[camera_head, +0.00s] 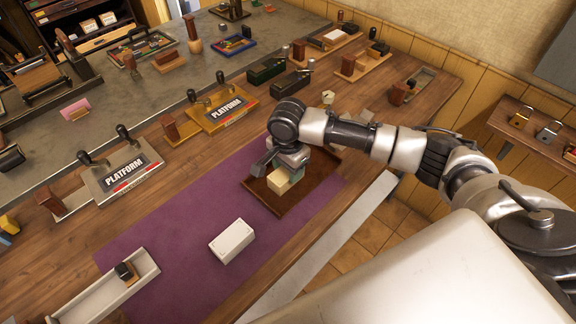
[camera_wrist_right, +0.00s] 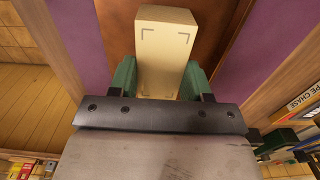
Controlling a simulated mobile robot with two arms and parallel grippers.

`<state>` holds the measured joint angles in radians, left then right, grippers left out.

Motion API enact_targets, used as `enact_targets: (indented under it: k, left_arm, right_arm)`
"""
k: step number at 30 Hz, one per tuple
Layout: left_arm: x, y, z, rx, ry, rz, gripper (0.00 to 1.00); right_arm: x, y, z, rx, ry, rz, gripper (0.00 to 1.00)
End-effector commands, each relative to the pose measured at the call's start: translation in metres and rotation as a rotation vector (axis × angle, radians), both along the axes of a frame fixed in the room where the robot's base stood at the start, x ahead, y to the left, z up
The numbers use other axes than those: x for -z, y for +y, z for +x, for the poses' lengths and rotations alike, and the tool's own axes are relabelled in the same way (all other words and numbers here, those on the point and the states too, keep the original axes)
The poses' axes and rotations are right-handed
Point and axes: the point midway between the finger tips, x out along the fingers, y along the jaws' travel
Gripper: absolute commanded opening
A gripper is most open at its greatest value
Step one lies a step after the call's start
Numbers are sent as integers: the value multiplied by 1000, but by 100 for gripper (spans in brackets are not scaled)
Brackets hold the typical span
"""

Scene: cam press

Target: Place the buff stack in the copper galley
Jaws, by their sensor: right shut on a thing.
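The buff stack (camera_head: 280,182) is a cream block with dark corner marks, which show in the wrist view (camera_wrist_right: 165,50). My right gripper (camera_head: 289,173) is shut on it, with one green finger on each side of the block in the wrist view. The copper galley, which I take to be the reddish-brown shallow tray (camera_head: 308,194), lies on the purple mat. The stack is over the tray in the head view. I cannot tell if its underside touches the tray floor. My arm and gripper hide the tray's far part. My left gripper is not in view.
A white block (camera_head: 232,241) sits on the purple mat (camera_head: 180,235). A pale long tray (camera_head: 105,299) with a dark-handled piece is at lower left. The mat between is clear.

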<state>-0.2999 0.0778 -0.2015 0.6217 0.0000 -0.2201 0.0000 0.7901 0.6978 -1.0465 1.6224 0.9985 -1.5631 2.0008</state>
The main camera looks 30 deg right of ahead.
Motion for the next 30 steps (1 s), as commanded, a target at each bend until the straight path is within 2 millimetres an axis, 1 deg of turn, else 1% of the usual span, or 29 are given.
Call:
enact_targets:
  k: [1, 5, 6, 14, 17, 20, 27, 30]
  left_arm:
    - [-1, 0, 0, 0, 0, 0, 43]
    - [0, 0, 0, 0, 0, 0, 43]
    - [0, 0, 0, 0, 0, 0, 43]
    - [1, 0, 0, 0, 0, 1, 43]
    - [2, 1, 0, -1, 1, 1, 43]
    - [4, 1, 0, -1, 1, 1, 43]
    - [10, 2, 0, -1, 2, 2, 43]
    - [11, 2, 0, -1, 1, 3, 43]
  right_arm:
    - [0, 0, 0, 0, 0, 1, 51]
    - [1, 0, 0, 0, 0, 0, 71]
    - [0, 0, 0, 0, 0, 0, 74]
    - [0, 0, 0, 0, 0, 0, 74]
    - [-7, 0, 0, 1, 0, 0, 74]
    - [-22, 0, 0, 0, -2, 2, 74]
    - [-75, 0, 1, 0, -4, 1, 74]
    - [-94, 1, 1, 0, -2, 2, 74]
